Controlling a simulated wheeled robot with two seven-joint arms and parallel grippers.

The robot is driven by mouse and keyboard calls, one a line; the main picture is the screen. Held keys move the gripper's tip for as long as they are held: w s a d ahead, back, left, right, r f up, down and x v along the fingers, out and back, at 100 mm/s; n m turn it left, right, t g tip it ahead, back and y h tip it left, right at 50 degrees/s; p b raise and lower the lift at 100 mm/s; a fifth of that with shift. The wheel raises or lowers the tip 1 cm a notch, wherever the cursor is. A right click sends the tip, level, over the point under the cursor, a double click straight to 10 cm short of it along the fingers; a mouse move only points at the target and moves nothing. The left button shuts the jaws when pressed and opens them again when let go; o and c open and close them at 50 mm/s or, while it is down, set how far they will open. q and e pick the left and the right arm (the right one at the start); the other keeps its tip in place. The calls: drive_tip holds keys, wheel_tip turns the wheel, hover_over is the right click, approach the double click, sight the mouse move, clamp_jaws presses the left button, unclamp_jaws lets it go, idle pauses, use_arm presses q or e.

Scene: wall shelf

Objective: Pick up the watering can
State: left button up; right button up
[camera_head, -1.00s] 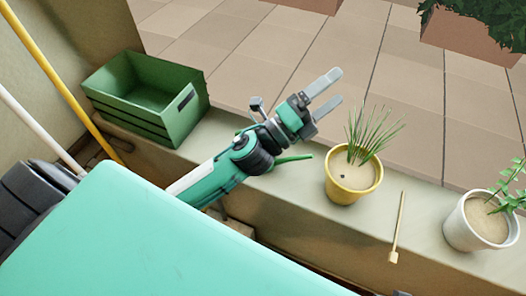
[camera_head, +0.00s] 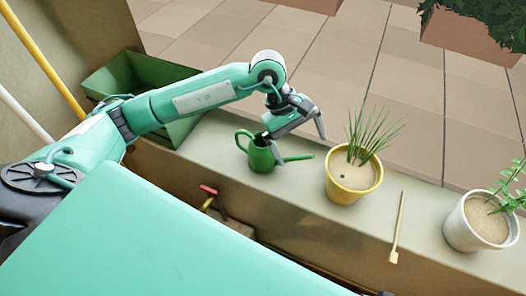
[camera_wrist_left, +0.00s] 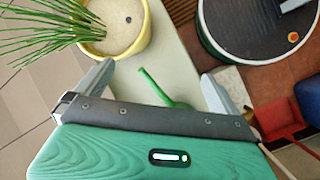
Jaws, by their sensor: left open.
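The green watering can (camera_head: 261,158) stands upright on the ledge, its handle to the left and its spout pointing right. My left gripper (camera_head: 294,133) is open just above the can, its fingers angled down and partly covering the can's top. In the left wrist view the green spout (camera_wrist_left: 158,88) shows between the two spread fingers of the left gripper (camera_wrist_left: 155,80). The can's body is mostly hidden there behind the gripper. Nothing is between the fingers in a grip. My right gripper is not in view.
A yellow pot (camera_head: 352,186) with a spiky plant stands close to the right of the spout. A small wooden tool (camera_head: 398,230) and a white pot (camera_head: 474,224) are farther right. A green crate (camera_head: 118,78) stands at the left behind my arm. The ledge (camera_head: 290,190) has bare room in front.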

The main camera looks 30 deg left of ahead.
sight(262, 140)
use_arm(q)
drive_tip(key=w+a+y, duration=0.1)
drive_tip(key=a+y, duration=0.1)
drive_tip(key=a, duration=0.1)
drive_tip(key=w+a+y, duration=0.1)
drive_tip(key=a+y, duration=0.1)
drive_tip(key=a, duration=0.2)
drive_tip(key=w+a+m+y, duration=0.1)
drive_tip(key=a, duration=0.3)
drive_tip(key=shift+w+a+r+t+y, duration=0.2)
drive_tip(key=shift+a+r+t+y, duration=0.05)
drive_tip(key=shift+t+y, duration=0.15)
wheel_tip(262, 140, down, 8)
drive_tip(key=shift+f, duration=0.15)
drive_tip(key=f, duration=0.4)
drive_tip(key=shift+s, duration=0.25)
drive_tip(key=shift+f, duration=0.6)
drive_tip(key=c, duration=1.1)
drive_tip(key=shift+o, duration=0.2)
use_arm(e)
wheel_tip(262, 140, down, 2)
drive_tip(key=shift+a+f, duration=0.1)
use_arm(q)
drive_tip(key=shift+r, duration=0.1)
